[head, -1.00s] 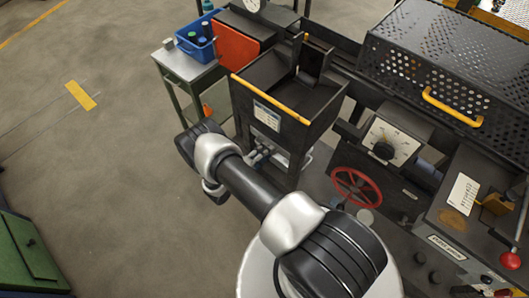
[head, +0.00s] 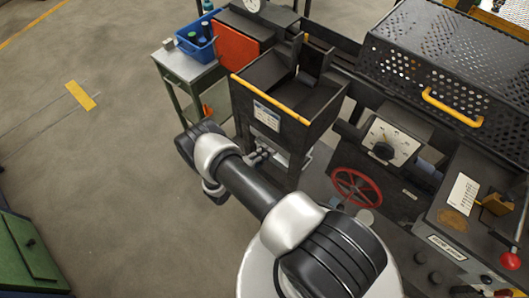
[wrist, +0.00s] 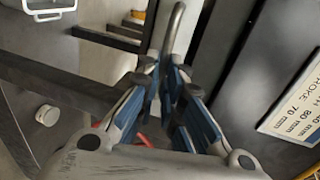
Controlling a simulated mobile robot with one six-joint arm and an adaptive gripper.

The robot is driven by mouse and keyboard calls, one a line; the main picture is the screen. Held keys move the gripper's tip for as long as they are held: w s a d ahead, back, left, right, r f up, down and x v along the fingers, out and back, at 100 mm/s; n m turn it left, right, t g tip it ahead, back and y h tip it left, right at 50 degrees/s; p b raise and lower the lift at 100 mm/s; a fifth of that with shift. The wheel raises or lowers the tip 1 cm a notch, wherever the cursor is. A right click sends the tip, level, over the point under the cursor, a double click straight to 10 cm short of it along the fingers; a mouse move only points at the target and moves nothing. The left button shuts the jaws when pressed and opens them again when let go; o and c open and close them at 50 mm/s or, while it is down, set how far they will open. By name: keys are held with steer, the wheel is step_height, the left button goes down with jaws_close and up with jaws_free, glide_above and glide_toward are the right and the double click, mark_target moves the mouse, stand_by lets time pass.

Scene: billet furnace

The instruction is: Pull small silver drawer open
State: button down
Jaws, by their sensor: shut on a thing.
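The small silver drawer (head: 281,155) is low under the black hopper in the head view, largely hidden by the hopper and my arm. A curved silver handle (wrist: 176,28) rises between the fingertips. My gripper (wrist: 165,78) is shut on this handle; its blue-sided fingers are on either side of it. In the head view my gripper (head: 258,155) is small and partly hidden by my wrist. I cannot tell how far the drawer stands out.
The black hopper (head: 292,92) with a yellow front edge is above the drawer. A red handwheel (head: 356,188) is to its right. A grey side table (head: 187,70) with a blue bin (head: 196,42) stands at the back left.

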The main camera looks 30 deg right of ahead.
steer(key=f+b+v, duration=0.2)
steer(key=b+v, duration=0.2)
steer(key=v, duration=0.9)
steer(key=shift+a+f, duration=0.3)
steer(key=shift+a, duration=0.15)
steer(key=c, duration=1.7)
jaws_free()
